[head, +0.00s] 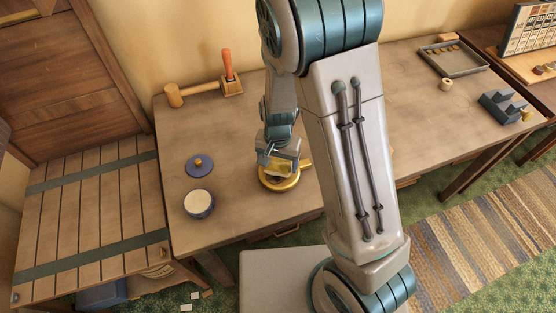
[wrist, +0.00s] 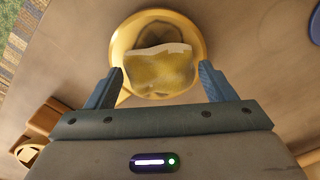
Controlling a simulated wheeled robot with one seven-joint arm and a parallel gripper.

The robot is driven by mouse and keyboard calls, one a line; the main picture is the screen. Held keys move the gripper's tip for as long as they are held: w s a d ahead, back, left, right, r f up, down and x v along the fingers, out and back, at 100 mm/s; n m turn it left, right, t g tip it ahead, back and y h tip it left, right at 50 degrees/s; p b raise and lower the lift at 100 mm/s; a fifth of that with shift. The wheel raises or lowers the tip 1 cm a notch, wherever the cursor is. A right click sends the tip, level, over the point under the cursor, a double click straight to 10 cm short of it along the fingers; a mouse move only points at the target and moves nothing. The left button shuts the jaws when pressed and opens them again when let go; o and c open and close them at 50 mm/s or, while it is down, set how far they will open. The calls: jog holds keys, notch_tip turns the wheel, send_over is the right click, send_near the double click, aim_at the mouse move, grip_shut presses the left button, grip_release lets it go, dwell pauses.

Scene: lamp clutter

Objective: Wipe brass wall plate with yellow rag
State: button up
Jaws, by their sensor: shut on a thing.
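The brass wall plate (head: 278,187) is a round golden dish lying on the wooden workbench, with what seems a short handle or stub at its right. Its rim also shows in the wrist view (wrist: 197,38). My gripper (head: 279,157) is low over the plate. In the wrist view my gripper (wrist: 162,74) has its two blue-grey fingers on either side of the yellow rag (wrist: 160,72). The rag is pale-edged and sits within the plate's rim. The rag also shows under the fingers in the head view (head: 279,170). Whether it touches the plate's surface is hard to tell.
A blue lid (head: 199,161) and a blue-rimmed pot (head: 199,204) stand left of the plate. A mallet (head: 175,96) and an orange-handled tool (head: 228,65) are at the back. A tray (head: 453,69) and grey block (head: 503,107) lie far right.

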jog(key=shift+f+b, duration=0.45)
jog(key=shift+f, duration=0.15)
